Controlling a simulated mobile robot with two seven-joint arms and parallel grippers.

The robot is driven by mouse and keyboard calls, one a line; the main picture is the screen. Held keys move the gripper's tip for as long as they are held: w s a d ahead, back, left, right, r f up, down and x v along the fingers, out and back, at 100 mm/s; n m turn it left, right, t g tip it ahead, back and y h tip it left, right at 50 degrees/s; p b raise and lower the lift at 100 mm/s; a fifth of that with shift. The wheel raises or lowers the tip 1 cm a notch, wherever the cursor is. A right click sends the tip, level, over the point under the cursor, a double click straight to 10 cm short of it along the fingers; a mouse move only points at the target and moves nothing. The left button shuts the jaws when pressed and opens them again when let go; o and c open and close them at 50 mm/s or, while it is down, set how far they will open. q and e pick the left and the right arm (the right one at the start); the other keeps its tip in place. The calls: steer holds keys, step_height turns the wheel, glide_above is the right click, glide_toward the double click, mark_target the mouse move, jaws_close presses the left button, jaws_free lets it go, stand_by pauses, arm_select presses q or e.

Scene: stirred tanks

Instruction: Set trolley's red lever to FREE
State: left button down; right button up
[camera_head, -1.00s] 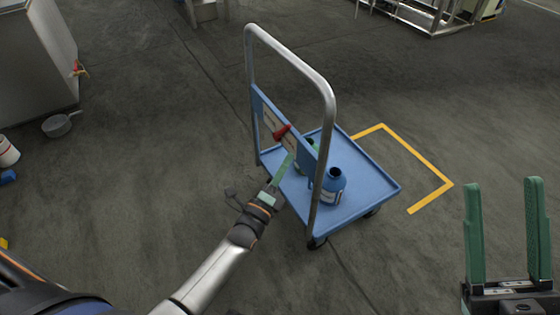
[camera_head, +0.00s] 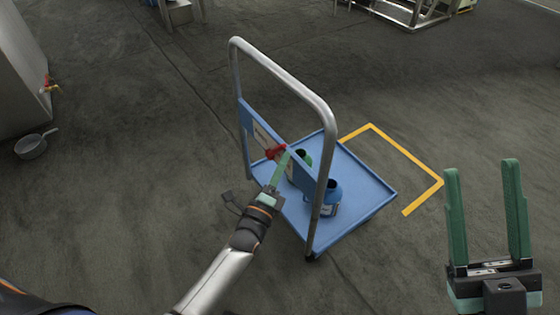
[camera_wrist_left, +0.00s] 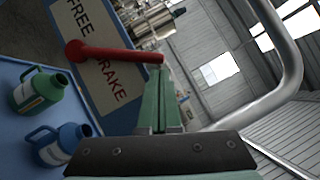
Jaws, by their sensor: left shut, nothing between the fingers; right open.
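The red lever (camera_head: 273,152) is on the blue panel of the trolley (camera_head: 365,190). In the left wrist view the lever (camera_wrist_left: 110,54) runs from its round pivot at left to a free end at right. It crosses between the printed words FREE and BRAKE on the label plate (camera_wrist_left: 100,85). My left gripper (camera_head: 282,160) is shut and empty, its fingertips at the lever's free end; the left wrist view shows these fingers (camera_wrist_left: 158,78) too. Whether they touch the lever I cannot tell. My right gripper (camera_head: 482,165) is open and empty, right of the trolley.
A green bottle (camera_head: 301,163) and a blue bottle (camera_head: 331,197) stand on the trolley deck. The trolley's grey tube handle (camera_head: 285,78) arches over the panel. A yellow floor line (camera_head: 410,157) lies behind it. A pan (camera_head: 32,147) is on the floor at left.

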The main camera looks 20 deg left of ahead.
steer(key=shift+w+a, duration=0.15)
steer(key=shift+r, duration=0.25)
stand_by(0.3)
